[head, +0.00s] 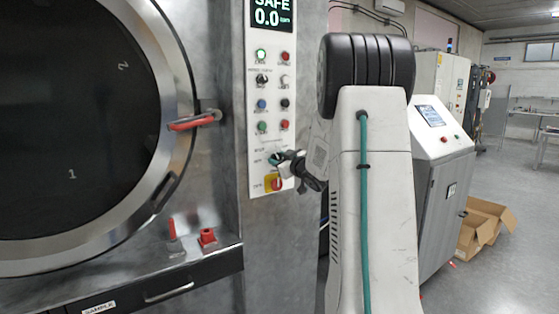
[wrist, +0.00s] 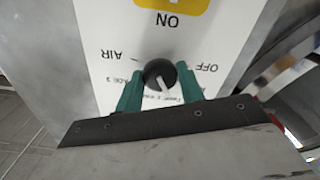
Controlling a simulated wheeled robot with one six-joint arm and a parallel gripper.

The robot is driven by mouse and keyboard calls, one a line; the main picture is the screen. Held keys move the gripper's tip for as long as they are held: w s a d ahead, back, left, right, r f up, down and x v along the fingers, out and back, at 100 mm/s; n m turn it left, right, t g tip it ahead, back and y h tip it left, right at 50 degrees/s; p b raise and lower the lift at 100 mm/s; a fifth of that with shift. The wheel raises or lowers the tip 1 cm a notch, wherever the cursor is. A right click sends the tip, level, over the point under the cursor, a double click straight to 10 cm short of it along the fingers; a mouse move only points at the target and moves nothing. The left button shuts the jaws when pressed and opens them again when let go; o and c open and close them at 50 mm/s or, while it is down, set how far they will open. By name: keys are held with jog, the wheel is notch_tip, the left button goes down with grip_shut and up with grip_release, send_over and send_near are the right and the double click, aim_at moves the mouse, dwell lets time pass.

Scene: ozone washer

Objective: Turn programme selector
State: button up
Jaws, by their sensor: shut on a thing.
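The programme selector (wrist: 158,73) is a round black knob with a white pointer line on a white panel. It shows in the wrist view, where the labels appear upside down: OFF to the right, AIR to the left, others partly hidden. My gripper (wrist: 160,78) has its two green fingers on either side of the knob and is shut on it. In the head view my gripper (head: 275,159) is at the lower part of the control panel (head: 267,140), just above the yellow-backed red switch (head: 275,183). There the gripper hides most of the knob.
Other buttons and knobs sit above the gripper on the panel. A red-gripped door handle (head: 192,122) juts out beside the round door (head: 75,120) on the left. A grey console (head: 440,170) and a cardboard box (head: 485,227) stand to the right. Open floor lies farther right.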

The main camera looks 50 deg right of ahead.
jog(key=shift+f+m, duration=0.1)
jog(key=shift+m, duration=1)
jog(key=o, duration=1)
jog(key=shift+s, duration=0.1)
jog(key=v, duration=0.7)
jog(key=shift+s, duration=0.3)
